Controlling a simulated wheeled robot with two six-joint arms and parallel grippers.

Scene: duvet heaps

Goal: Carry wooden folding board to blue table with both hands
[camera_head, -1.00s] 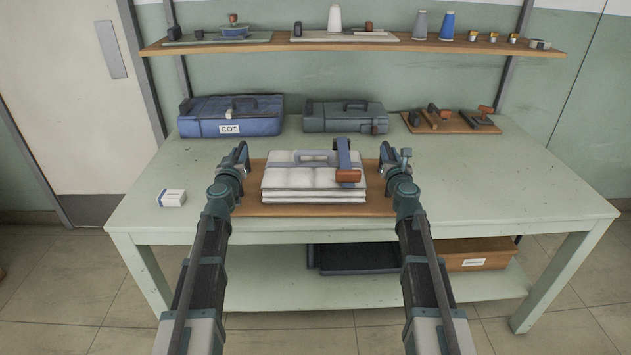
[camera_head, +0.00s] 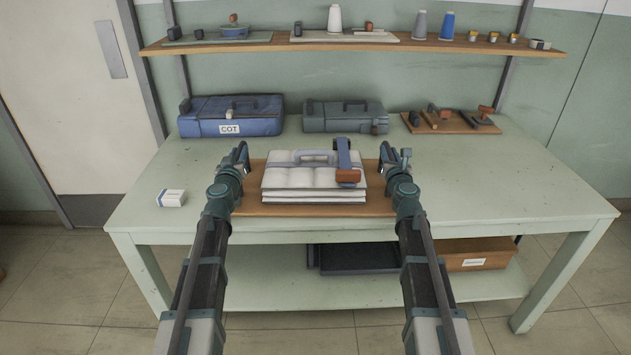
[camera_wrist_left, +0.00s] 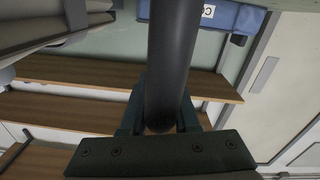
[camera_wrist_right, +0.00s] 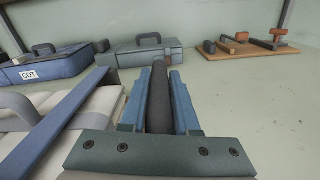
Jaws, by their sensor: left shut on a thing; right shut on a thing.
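The wooden folding board (camera_head: 250,209) is a flat brown panel at the front middle of the table. A folded white duvet stack (camera_head: 300,180) with a blue strap lies on it. My left gripper (camera_head: 242,155) is at the board's left side and my right gripper (camera_head: 386,157) at its right side. Each is shut on a dark round bar, which shows in the left wrist view (camera_wrist_left: 172,60) and right wrist view (camera_wrist_right: 158,100); it looks like a board handle. I cannot tell whether the board touches the tabletop. The table (camera_head: 500,185) looks pale green.
A blue case labelled COT (camera_head: 230,118) and a grey case (camera_head: 345,118) stand at the back. A wooden tool rack (camera_head: 450,122) is at the back right, a small white box (camera_head: 171,198) at the left. The right tabletop is clear. A wall shelf (camera_head: 350,45) hangs behind.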

